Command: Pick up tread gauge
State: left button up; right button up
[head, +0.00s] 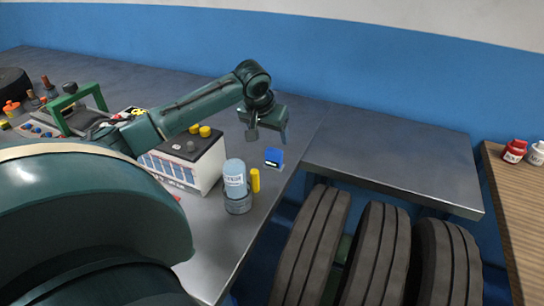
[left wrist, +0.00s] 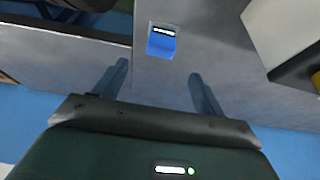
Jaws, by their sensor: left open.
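The tread gauge, a small blue block with a pale display strip, stands on the grey metal bench in the head view (head: 273,158). It also shows in the left wrist view (left wrist: 162,44), ahead of my fingers and roughly between their lines. My left gripper (head: 268,137) is open and empty, fingers pointing down, above and just behind the gauge. In the left wrist view the two fingers (left wrist: 158,76) are spread apart, with bare bench between them. My right gripper is not in view.
A white box with yellow knobs (head: 184,162), a blue-grey canister (head: 236,188) and a yellow cylinder (head: 255,180) stand left of the gauge. The bench edge is close on its right. Several tyres (head: 378,255) stand below. Red and white bottles (head: 514,151) are far right.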

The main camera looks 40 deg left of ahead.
aim_at(273, 151)
pick_arm(q)
jog(key=x, duration=1.2)
jog(key=shift+s, duration=0.15)
jog(key=shift+c, duration=0.3)
jog(key=c, duration=1)
notch_tip(273, 151, up, 10)
